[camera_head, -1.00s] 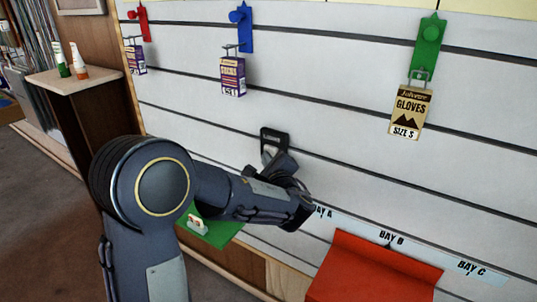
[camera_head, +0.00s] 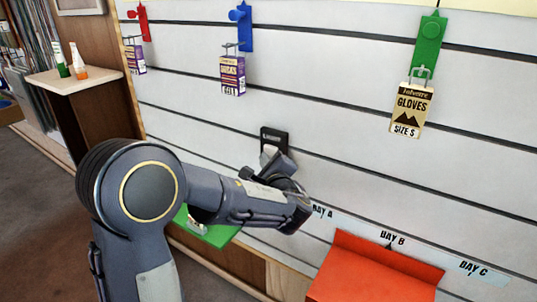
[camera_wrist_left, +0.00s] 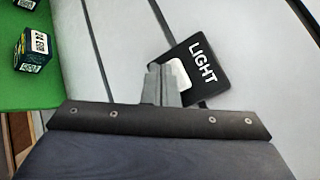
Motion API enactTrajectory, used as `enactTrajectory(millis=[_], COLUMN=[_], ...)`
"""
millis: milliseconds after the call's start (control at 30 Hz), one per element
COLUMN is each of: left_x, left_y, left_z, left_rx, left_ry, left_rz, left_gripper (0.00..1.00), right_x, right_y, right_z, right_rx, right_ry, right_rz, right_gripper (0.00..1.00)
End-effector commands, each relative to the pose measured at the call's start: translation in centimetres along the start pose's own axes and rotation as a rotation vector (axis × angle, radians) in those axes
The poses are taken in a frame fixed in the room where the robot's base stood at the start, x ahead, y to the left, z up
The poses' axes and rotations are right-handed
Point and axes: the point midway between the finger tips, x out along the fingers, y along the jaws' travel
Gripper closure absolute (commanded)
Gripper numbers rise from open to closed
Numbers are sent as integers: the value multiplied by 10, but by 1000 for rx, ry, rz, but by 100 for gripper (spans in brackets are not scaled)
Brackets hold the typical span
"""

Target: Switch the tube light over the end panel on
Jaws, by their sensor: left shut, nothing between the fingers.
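The black light switch plate (camera_head: 274,136) is fixed on the white slatted panel in the head view. In the left wrist view the plate (camera_wrist_left: 203,66) reads "LIGHT" and has a pale rocker (camera_wrist_left: 179,76). My left gripper (camera_wrist_left: 161,72) is shut and empty. Its fingertips overlap the rocker's left edge in the wrist view; I cannot tell whether they touch it. In the head view the left gripper (camera_head: 268,157) is just below the plate, partly hidden by my wrist. The tube light does not show. My right gripper is not in view.
A green shelf (camera_head: 218,236) with small boxes lies below my left arm. A red shelf (camera_head: 375,275) stands at lower right by the bay labels. Packs hang above on red, blue (camera_head: 245,25) and green (camera_head: 428,42) hooks. A wooden counter (camera_head: 75,82) holds bottles at left.

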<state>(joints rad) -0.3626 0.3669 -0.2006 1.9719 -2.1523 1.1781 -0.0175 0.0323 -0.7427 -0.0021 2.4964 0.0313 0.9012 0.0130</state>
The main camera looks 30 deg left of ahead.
Motion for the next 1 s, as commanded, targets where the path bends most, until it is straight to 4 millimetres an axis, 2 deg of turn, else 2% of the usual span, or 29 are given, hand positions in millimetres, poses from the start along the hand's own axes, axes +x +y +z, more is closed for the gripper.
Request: enactTrajectory(millis=[167,633,1000], left_x=[-5,-37,-42], left_y=[4,27,30], left_z=[4,27,30], left_rx=[-1,0,1], left_ry=[0,1,0], left_rz=[0,-1,0], left_gripper=[100,100,100], right_x=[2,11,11], right_y=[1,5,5], right_z=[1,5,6], right_rx=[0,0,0], right_ry=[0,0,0], right_rz=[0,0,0], right_gripper=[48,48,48])
